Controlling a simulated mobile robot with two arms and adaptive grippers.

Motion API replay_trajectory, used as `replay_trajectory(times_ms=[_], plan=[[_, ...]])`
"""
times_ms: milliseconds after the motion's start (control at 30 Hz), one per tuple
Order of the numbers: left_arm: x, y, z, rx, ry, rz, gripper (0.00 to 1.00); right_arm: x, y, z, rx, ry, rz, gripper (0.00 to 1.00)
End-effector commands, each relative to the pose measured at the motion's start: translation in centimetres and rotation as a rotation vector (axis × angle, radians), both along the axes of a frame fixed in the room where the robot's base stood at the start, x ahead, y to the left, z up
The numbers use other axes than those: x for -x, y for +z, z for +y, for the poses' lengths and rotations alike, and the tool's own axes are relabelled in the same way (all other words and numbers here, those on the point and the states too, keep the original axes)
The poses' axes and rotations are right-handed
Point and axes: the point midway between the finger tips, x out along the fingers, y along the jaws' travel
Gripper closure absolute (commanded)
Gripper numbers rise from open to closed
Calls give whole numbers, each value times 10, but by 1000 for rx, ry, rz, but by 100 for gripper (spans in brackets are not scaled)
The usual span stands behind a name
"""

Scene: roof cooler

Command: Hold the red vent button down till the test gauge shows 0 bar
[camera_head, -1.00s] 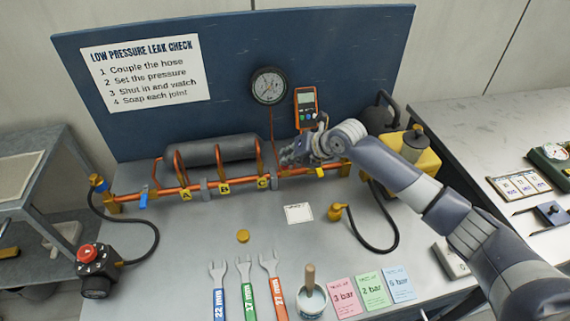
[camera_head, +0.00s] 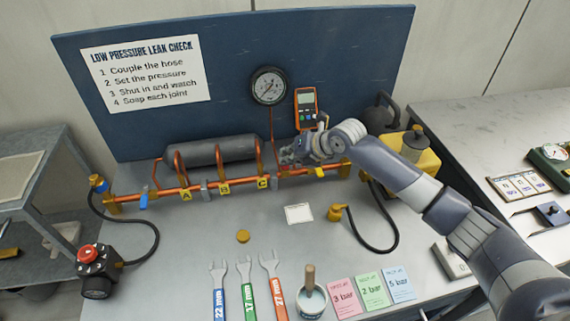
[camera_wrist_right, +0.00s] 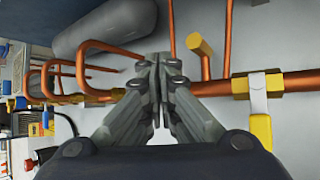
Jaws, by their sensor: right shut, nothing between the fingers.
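The red vent button (camera_head: 88,253) sits on top of a black round unit (camera_head: 97,285) at the left of the bench, joined by a black hose to the copper pipe. The round test gauge (camera_head: 269,86) is on the blue back board; its reading is too small to tell. My right gripper (camera_head: 287,156) is at the copper pipe, right of the label C, far from the red button. In the right wrist view the fingers (camera_wrist_right: 157,62) are shut together and empty, close to the copper pipes (camera_wrist_right: 205,88). My left gripper is not in view.
A grey cylinder (camera_head: 225,150) lies behind the pipes. A yellow-handled valve (camera_wrist_right: 260,130) is beside my right gripper. Several spanners, a pot (camera_head: 311,302) and coloured cards line the bench front. A loose hose end (camera_head: 336,212) lies at the middle right.

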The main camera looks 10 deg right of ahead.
Motion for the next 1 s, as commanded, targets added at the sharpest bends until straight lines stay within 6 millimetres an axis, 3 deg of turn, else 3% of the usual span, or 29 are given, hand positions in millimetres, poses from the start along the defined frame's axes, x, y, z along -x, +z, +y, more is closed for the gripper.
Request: replay_trajectory(times_ms=[233, 667, 1000], plan=[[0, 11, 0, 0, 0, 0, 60, 0, 15, -1, 2, 0, 1, 100], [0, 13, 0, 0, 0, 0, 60, -1, 19, 0, 0, -1, -1, 100], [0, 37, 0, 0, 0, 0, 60, -1, 51, -1, 0, -1, -1, 100]])
